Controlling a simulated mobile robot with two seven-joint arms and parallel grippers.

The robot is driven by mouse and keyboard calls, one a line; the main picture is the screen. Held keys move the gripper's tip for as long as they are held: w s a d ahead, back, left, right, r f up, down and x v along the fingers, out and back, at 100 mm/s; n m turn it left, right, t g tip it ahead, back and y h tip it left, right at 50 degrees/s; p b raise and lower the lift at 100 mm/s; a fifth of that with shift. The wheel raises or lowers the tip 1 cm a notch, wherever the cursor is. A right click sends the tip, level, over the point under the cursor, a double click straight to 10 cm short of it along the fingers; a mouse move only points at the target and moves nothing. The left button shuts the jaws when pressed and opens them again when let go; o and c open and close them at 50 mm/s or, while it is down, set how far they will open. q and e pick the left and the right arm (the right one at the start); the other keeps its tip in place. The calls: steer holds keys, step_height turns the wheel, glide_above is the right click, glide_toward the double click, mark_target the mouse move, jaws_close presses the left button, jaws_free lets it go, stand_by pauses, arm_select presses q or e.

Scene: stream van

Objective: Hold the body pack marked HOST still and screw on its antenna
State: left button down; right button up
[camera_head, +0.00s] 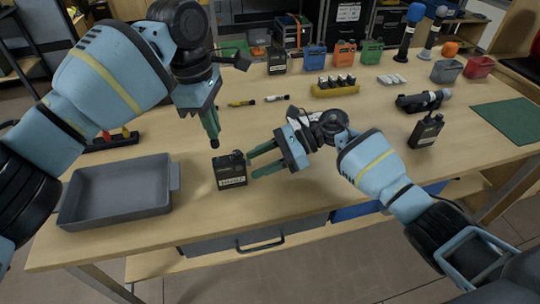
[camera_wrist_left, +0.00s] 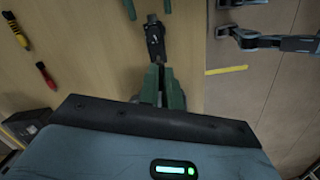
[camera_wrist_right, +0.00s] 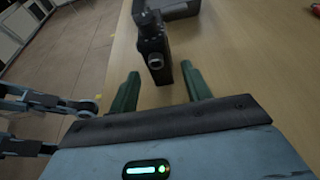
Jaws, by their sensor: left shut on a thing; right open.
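A black body pack (camera_head: 231,172) with a white label stands upright near the table's front edge; its lettering is too small to read for certain. My left gripper (camera_head: 210,112) is shut on a short black antenna (camera_head: 214,130), held tip-down in the air above and left of the pack. My right gripper (camera_head: 258,160) is open, low over the table, its green fingers pointing left at the pack. In the right wrist view the pack (camera_wrist_right: 152,36) lies just ahead, between the open fingers, apart from them. The left wrist view shows the pack (camera_wrist_left: 155,42) from above.
A grey tray (camera_head: 115,190) lies at the left front. A second black pack (camera_head: 426,130) stands at the right, near a black clamp-like device (camera_head: 420,101). A yellow battery holder (camera_head: 335,89) and coloured packs stand at the back.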

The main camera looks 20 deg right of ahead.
mark_target(237, 172)
steer(key=shift+x, duration=3.1)
steer(key=shift+c, duration=0.2)
steer(key=c, duration=0.9)
arm_select(q)
steer(key=shift+f, duration=1.15)
arm_select(e)
steer(key=o, duration=0.5)
steer(key=shift+c, duration=0.2)
steer(key=c, duration=0.5)
steer(key=shift+c, duration=0.2)
